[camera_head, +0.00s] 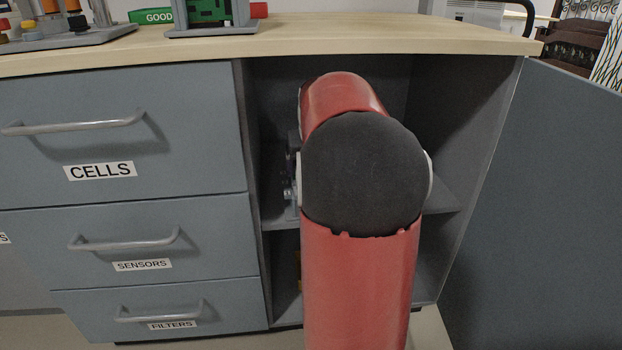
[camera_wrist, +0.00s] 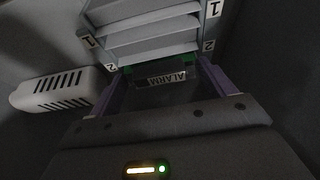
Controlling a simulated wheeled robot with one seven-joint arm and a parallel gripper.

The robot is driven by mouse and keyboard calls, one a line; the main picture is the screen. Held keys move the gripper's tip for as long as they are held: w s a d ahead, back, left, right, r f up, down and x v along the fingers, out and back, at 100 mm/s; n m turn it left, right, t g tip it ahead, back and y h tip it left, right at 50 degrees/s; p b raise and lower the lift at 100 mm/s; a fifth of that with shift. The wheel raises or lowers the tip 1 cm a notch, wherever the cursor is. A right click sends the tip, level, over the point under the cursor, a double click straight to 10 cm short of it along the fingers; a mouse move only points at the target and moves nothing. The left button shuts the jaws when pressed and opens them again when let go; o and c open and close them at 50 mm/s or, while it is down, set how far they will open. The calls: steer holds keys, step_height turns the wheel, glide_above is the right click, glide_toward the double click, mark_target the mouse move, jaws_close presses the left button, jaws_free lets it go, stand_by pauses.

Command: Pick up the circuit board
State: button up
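A board with an upside-down ALARM label (camera_wrist: 161,79) and a little green at its edges shows in the wrist view, just below a grey slotted rack. I take it to be the circuit board; most of it is dark. My gripper (camera_wrist: 160,85) has its two purplish fingers far apart, one on each side of this board. I cannot tell whether the fingers touch its edges. In the head view my arm reaches into the open cabinet and hides the gripper and the board.
The rack (camera_wrist: 150,28) has several shelves with labels 1 and 2. A white vented box (camera_wrist: 62,88) lies left of my gripper. In the head view, closed drawers (camera_head: 120,150) stand left, an open door (camera_head: 540,200) right, and a green board (camera_head: 205,10) on the countertop.

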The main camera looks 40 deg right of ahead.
steer(key=c, duration=0.4)
steer(key=shift+r, duration=0.15)
steer(key=shift+c, duration=0.2)
steer(key=shift+r+p, duration=0.85)
steer(key=shift+p, duration=0.1)
steer(key=shift+f+b, duration=0.3)
steer(key=shift+b, duration=0.2)
steer(key=shift+s+a+b, duration=0.1)
steer(key=shift+b, duration=0.25)
